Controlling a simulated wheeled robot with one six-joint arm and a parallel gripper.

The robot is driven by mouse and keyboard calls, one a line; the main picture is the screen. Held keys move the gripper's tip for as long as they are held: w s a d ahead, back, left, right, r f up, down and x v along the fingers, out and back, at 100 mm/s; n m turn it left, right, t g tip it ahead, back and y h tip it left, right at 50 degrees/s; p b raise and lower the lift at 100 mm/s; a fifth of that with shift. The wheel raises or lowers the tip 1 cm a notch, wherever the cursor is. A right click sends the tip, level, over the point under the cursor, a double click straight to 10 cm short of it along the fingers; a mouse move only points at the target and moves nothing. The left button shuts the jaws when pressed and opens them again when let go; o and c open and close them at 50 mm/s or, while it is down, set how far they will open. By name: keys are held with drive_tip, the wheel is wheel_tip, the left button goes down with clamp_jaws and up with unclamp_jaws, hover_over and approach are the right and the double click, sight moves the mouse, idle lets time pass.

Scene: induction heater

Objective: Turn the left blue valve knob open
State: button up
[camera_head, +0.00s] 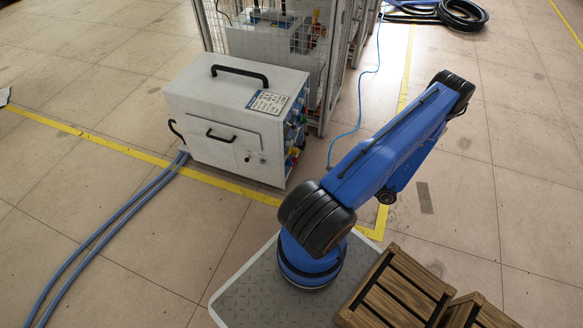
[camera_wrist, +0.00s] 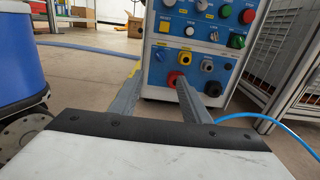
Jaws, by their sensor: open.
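My gripper (camera_wrist: 158,78) shows in the wrist view with its two grey fingers spread apart and nothing between them. Beyond the fingertips is the blue control panel (camera_wrist: 166,50) of the heater cabinet, with an apparent gap between.
A wire-mesh cage (camera_head: 333,60) stands behind the cabinet. A thin blue hose (camera_head: 357,112) lies on the floor to its right. Thick blue hoses (camera_head: 110,225) run from the cabinet's left. Wooden crates (camera_head: 395,290) stand at the front right. Floor right of the cabinet is mostly clear.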

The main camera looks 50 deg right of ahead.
sight(290, 163)
drive_tip(key=x, duration=1.7)
drive_tip(key=shift+w+f, duration=0.1)
drive_tip(key=shift+w, duration=0.05)
drive_tip(key=c, duration=1)
